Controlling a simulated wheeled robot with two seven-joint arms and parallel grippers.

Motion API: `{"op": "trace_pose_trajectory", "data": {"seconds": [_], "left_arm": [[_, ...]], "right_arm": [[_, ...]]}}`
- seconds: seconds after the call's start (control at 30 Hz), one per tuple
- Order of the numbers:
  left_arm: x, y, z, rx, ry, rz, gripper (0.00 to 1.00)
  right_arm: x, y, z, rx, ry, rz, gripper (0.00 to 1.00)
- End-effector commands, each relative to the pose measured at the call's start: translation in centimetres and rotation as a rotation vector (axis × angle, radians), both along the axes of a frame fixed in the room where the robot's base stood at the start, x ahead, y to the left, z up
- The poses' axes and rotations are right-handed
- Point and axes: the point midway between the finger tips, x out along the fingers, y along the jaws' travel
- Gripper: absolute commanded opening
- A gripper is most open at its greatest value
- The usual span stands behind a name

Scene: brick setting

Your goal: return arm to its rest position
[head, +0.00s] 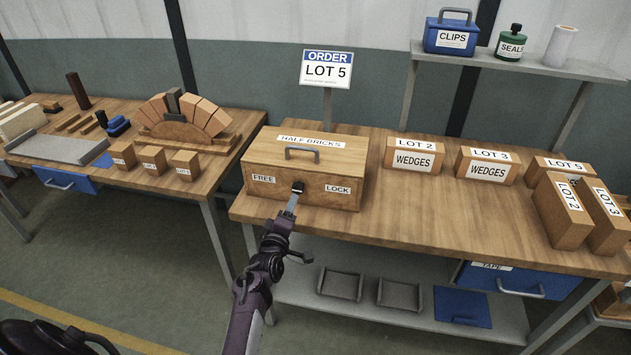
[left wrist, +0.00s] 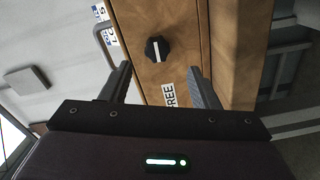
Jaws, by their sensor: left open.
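The wooden HALF BRICKS box (head: 262,157) stands closed on the workbench, with a handle on its lid. Its front has a FREE label, a LOCK label and a black knob (head: 298,187) between them. In the left wrist view the knob (left wrist: 157,49) shows a white line along the direction of the FREE label; I cannot tell which end points. My left gripper (head: 292,204) is in front of the box front. In the left wrist view its fingers (left wrist: 160,82) are apart and empty, with the knob beyond the tips. My right gripper is not in view.
LOT 2 (head: 413,143) and LOT 3 (head: 487,153) wedge boxes stand right of the box, with more boxes at the right end. The ORDER LOT 5 sign (head: 325,86) stands behind. A lower shelf (head: 420,325) holds trays. A left bench carries a brick arch (head: 195,115).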

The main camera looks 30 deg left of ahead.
Motion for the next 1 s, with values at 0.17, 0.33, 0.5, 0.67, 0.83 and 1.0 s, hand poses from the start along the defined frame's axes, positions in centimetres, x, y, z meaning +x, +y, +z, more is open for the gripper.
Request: {"op": "trace_pose_trajectory", "data": {"seconds": [0.17, 0.33, 0.5, 0.67, 0.83, 1.0], "left_arm": [[-0.1, -0.1, -0.3, 0.003, 0.007, -0.002, 0.55], [-1.1, -2.6, -5.2, 0.073, 0.129, -0.062, 0.55], [-5.4, -7.4, -15.7, 0.247, 0.390, -0.210, 0.55], [-12.3, -11.2, -25.2, 0.423, 0.629, -0.383, 0.55], [-21.9, -13.8, -33.8, 0.606, 0.857, -0.589, 0.55], [-33.2, -14.8, -40.4, 0.781, 1.060, -0.817, 0.55]], "right_arm": [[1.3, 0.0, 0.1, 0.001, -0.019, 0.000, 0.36], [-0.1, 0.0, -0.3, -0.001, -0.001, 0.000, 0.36], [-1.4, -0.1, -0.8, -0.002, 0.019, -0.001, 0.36], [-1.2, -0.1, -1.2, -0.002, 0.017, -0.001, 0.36], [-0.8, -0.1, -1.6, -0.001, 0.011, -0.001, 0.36], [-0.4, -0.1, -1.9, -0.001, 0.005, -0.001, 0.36]]}}
